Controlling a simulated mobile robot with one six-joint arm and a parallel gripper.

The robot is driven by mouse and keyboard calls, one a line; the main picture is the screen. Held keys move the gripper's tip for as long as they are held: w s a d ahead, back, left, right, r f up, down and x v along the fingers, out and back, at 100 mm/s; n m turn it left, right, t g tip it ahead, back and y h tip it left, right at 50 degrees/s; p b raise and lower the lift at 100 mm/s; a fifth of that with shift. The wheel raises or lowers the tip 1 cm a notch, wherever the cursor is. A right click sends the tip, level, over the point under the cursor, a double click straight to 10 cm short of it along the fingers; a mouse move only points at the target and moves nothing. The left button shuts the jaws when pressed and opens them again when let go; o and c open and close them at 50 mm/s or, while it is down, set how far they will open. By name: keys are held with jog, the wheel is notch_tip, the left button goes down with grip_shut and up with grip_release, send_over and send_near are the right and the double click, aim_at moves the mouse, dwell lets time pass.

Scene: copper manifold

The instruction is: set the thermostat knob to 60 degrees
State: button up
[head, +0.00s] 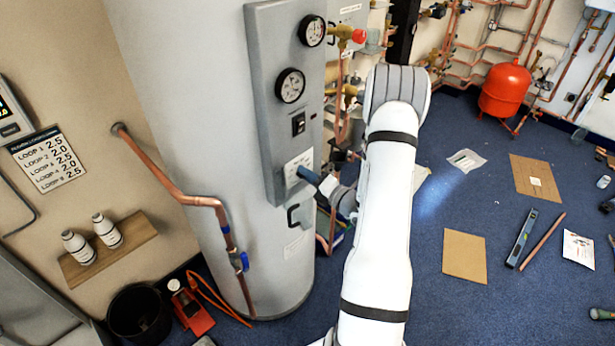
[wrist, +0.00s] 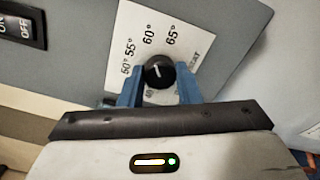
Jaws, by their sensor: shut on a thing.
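The thermostat knob (wrist: 158,73) is small, black and round, with a short white mark. It sits on a white dial plate (wrist: 150,20) printed 50°, 55°, 60° and 65°. The white mark points up and slightly left in the wrist view, roughly toward the 60°; I cannot read it exactly. My gripper (wrist: 157,88) has its blue fingers on both sides of the knob, shut on it. In the head view the plate (head: 293,162) is low on the tank's grey panel. My gripper (head: 307,174) reaches it from the right and hides the knob.
The panel (head: 270,100) carries two gauges (head: 291,86) and a black switch (head: 298,124), also seen in the wrist view (wrist: 22,28). Copper pipes (head: 340,120) run behind my arm. Blue floor lies to the right.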

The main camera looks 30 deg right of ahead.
jog(key=o, duration=1)
jog(key=shift+c, duration=0.2)
jog(key=b+v, duration=0.2)
jog(key=v, duration=0.5)
jog(key=shift+s, duration=0.4)
jog(key=shift+d, duration=0.1)
